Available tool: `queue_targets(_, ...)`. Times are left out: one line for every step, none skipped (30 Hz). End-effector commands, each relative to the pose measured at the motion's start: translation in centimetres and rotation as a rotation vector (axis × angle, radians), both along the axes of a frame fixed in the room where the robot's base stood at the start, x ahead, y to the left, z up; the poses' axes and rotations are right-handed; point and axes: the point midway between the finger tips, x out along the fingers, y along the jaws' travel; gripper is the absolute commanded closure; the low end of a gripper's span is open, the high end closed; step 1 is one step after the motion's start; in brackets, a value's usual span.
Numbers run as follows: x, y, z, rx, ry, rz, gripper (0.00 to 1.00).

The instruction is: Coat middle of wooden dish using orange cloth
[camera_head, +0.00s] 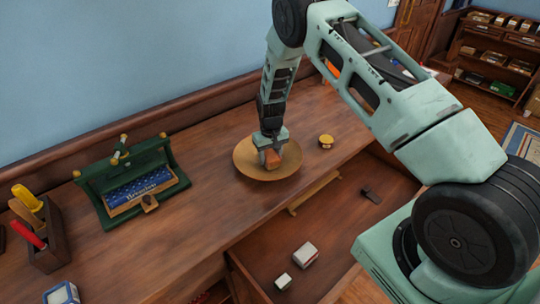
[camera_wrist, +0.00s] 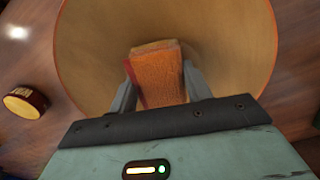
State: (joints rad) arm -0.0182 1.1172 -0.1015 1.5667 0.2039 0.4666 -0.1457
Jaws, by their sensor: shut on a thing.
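My gripper (camera_head: 268,155) points down over the dish's middle. In the wrist view my gripper (camera_wrist: 160,85) is shut on the orange cloth (camera_wrist: 160,75), a folded block between the two fingers. The cloth also shows under the gripper in the head view (camera_head: 272,160). I cannot tell whether the cloth touches the dish.
A small round yellow tin (camera_head: 326,141) stands right of the dish and shows at left in the wrist view (camera_wrist: 26,102). A green frame with a blue panel (camera_head: 135,182) and a tool box (camera_head: 42,235) stand left. An open drawer (camera_head: 330,235) holds small boxes below.

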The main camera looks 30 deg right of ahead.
Motion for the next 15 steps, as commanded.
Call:
queue_targets(-0.1, 0.0, 0.2, 0.000, 0.001, 0.000, 0.70)
queue_targets(0.0, 0.0, 0.4, 0.000, 0.001, 0.000, 0.70)
queue_targets(0.0, 0.0, 0.7, 0.000, 0.001, 0.000, 0.70)
queue_targets(0.0, 0.0, 0.9, 0.000, 0.001, 0.000, 0.70)
queue_targets(0.0, 0.0, 1.2, 0.000, 0.001, 0.000, 0.70)
queue_targets(0.0, 0.0, 1.6, 0.000, 0.001, 0.000, 0.70)
queue_targets(0.0, 0.0, 1.9, 0.000, 0.001, 0.000, 0.70)
queue_targets(0.0, 0.0, 2.2, 0.000, 0.001, 0.000, 0.70)
queue_targets(0.0, 0.0, 2.6, 0.000, 0.001, 0.001, 0.70)
queue_targets(0.0, 0.0, 2.9, 0.000, 0.001, 0.001, 0.70)
queue_targets(0.0, 0.0, 3.2, 0.000, 0.001, 0.001, 0.70)
queue_targets(0.0, 0.0, 3.6, 0.000, 0.001, 0.001, 0.70)
queue_targets(0.0, 0.0, 3.9, 0.000, 0.001, 0.001, 0.70)
queue_targets(0.0, 0.0, 4.2, 0.000, 0.001, 0.000, 0.70)
queue_targets(0.0, 0.0, 4.5, 0.000, 0.001, 0.000, 0.70)
